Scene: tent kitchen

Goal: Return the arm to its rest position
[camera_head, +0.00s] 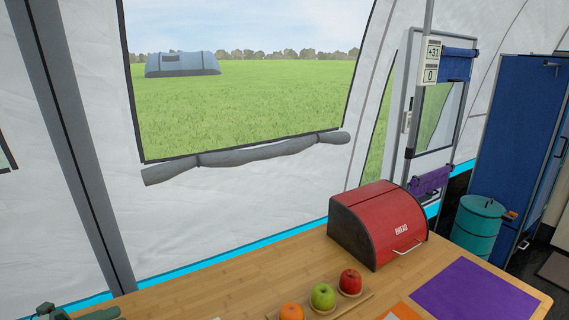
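Neither of my grippers can be made out in the head view. A grey-green shape (98,314) shows at the bottom left, cut off by the lower edge of the picture. I cannot tell what it is. No arm of mine is seen reaching over the visible part of the table.
The wooden table (215,289) bears a red bread box (380,222), shut, and a purple mat (474,291). A small wooden holder carries an orange (291,311), a green apple (323,296) and a red apple (350,281). A teal bin (476,228) stands beyond. The table's left part looks clear.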

